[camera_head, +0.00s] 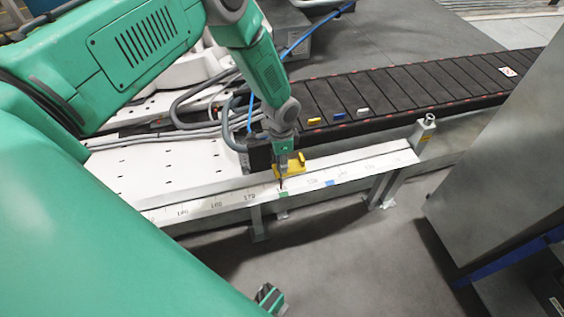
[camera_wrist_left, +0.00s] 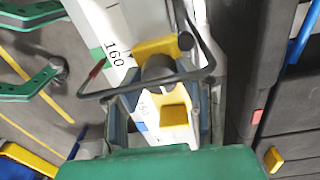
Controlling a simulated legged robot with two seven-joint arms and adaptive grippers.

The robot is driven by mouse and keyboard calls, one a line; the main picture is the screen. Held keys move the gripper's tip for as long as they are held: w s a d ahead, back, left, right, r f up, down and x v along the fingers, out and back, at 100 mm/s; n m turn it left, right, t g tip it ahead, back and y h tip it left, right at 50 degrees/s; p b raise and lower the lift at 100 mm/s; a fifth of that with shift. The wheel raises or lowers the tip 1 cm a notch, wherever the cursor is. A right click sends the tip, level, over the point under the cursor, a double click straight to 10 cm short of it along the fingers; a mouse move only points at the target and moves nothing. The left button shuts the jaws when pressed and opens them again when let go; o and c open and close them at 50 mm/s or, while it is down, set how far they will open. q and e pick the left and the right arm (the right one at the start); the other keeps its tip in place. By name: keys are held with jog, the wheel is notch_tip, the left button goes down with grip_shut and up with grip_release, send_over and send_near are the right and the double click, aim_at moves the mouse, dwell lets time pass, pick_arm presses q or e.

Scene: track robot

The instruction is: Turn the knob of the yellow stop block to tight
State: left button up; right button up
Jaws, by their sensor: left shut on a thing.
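The yellow stop block (camera_head: 293,170) sits on the white, ruler-marked rail (camera_head: 345,171). It also shows in the left wrist view (camera_wrist_left: 152,46), with a dark round knob (camera_wrist_left: 157,68) and a smaller yellow part (camera_wrist_left: 173,115) below it. My left gripper (camera_head: 284,160) points down at the block and is shut on the knob. Its fingers (camera_wrist_left: 160,90) lie either side of the knob in the left wrist view and partly hide it. I cannot tell from the knob's look how tight it is.
A green mark (camera_head: 283,194) and a blue mark (camera_head: 330,183) are on the rail face. A grey post (camera_head: 425,133) stands at the rail's right end. A grey cabinet is at right.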

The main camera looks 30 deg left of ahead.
pick_arm(q)
jog(key=shift+w+m, duration=0.1)
jog(key=shift+m, duration=0.5)
jog(key=o, duration=1.1)
jog(key=shift+r, duration=0.1)
jog(key=r, duration=1.1)
jog(key=shift+w+a+r, duration=0.2)
jog(key=shift+a+r, duration=0.05)
jog(key=shift+r, duration=0.05)
